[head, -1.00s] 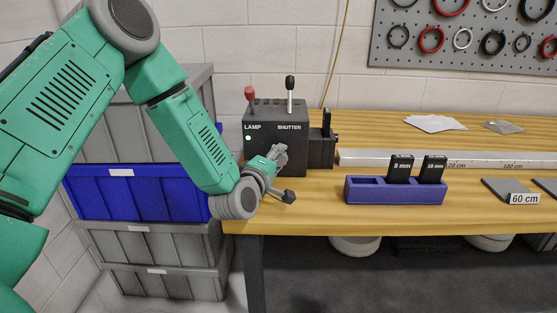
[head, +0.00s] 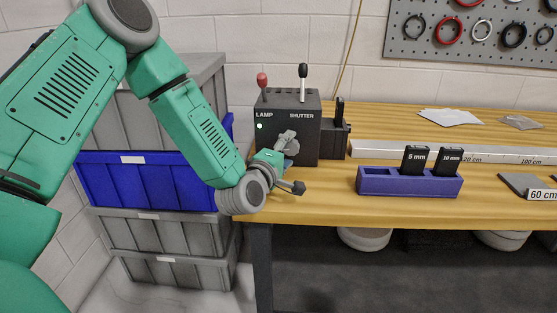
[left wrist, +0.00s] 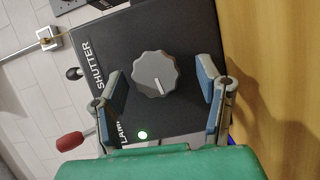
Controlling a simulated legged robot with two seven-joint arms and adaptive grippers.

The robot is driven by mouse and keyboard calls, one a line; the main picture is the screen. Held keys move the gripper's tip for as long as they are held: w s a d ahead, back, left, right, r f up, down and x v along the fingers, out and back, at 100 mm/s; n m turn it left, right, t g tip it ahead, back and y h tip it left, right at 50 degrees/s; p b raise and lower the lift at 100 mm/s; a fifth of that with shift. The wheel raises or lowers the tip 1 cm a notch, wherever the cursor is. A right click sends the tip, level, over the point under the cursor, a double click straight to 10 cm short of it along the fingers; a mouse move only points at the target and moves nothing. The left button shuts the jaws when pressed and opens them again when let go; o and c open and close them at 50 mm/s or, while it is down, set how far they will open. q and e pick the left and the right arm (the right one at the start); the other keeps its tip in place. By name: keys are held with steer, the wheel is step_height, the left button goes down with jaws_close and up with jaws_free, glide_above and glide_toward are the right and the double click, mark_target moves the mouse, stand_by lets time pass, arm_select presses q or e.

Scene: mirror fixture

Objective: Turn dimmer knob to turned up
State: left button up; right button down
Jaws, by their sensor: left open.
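The dimmer knob (left wrist: 157,74) is a grey, scalloped dial on the front of the dark lamp box (head: 310,135). A white pointer line on it points toward the bottom of the left wrist view. In the head view my left gripper hides the knob. My left gripper (head: 291,164) is in front of the box, below the LAMP and SHUTTER labels. In the left wrist view its open fingers (left wrist: 160,72) stand on both sides of the knob, with visible gaps; I cannot tell its distance from the knob's face. My right gripper is not in view.
A red-tipped lever (head: 262,82) and a black-tipped lever (head: 303,72) rise from the box top. A green light (head: 260,126) shows on its front. A purple holder (head: 405,183) with two black slides stands right on the wooden bench. Bins (head: 150,182) are stacked left.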

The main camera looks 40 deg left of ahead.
arm_select(q)
steer(key=s, duration=0.3)
steer(key=s+d, duration=0.1)
steer(key=s, duration=0.6)
steer(key=shift+s+d, duration=0.3)
steer(key=shift+s, duration=0.1)
